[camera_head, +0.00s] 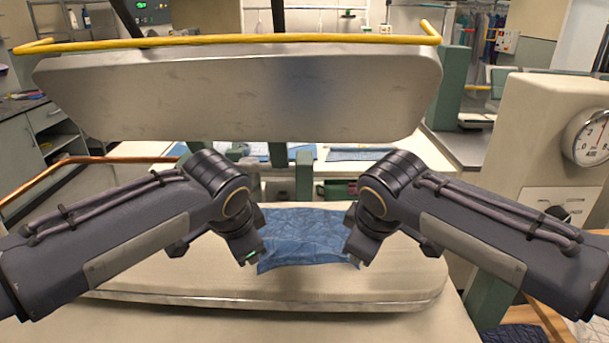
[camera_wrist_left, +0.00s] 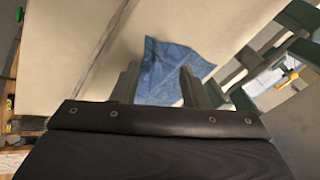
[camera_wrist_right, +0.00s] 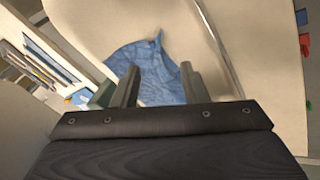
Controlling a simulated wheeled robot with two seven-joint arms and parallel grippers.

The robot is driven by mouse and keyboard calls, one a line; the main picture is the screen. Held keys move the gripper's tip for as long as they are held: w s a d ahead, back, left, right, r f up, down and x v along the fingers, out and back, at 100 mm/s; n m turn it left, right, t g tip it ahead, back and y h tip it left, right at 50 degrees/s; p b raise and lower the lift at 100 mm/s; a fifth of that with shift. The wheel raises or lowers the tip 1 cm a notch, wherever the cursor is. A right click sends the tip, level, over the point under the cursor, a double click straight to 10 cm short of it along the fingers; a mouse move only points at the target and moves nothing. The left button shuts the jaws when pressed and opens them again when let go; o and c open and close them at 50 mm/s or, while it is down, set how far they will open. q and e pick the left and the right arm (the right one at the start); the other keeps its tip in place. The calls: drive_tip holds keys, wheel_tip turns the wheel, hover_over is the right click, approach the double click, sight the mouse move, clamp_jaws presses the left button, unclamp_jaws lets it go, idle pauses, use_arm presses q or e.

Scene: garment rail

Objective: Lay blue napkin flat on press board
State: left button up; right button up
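The blue napkin (camera_head: 302,235) lies creased and rumpled on the pale press board (camera_head: 180,272), towards its far middle. My left gripper (camera_head: 251,256) is at the napkin's left edge and my right gripper (camera_head: 357,258) is at its right edge, partly hiding it. In the left wrist view the fingers (camera_wrist_left: 157,84) stand apart with the napkin (camera_wrist_left: 165,65) beyond and between them. In the right wrist view the fingers (camera_wrist_right: 158,86) also stand apart, with the napkin (camera_wrist_right: 150,65) beyond them. Whether any fingertip touches the cloth I cannot tell.
The raised metal press head (camera_head: 240,95), with a yellow bar (camera_head: 230,40), hangs above and behind the board. A machine housing with a dial gauge (camera_head: 590,137) stands at right. A copper-coloured rail (camera_head: 80,165) runs at left. The front of the board is clear.

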use_arm(q)
drive_tip(key=s+a+f+n+h+p, duration=0.25)
drive_tip(key=s+a+n, duration=0.45)
drive_tip(key=s+a, duration=0.45)
use_arm(e)
drive_tip(key=s+d+f+m+y, duration=0.25)
drive_tip(key=s+d+m, duration=0.45)
drive_tip(key=s+d, duration=0.5)
use_arm(q)
drive_tip(key=s+d+f+n+h, duration=0.1)
drive_tip(key=s+f+n, duration=0.5)
drive_tip(key=s, duration=0.6)
drive_tip(key=shift+d, duration=0.3)
use_arm(e)
drive_tip(key=s+a+f+m, duration=0.1)
drive_tip(key=s+f+m, duration=0.2)
drive_tip(key=s, duration=0.2)
drive_tip(key=s+a+f+m+y, duration=0.1)
drive_tip(key=s+f+m, duration=0.2)
drive_tip(key=s, duration=0.3)
drive_tip(key=shift+s, duration=0.2)
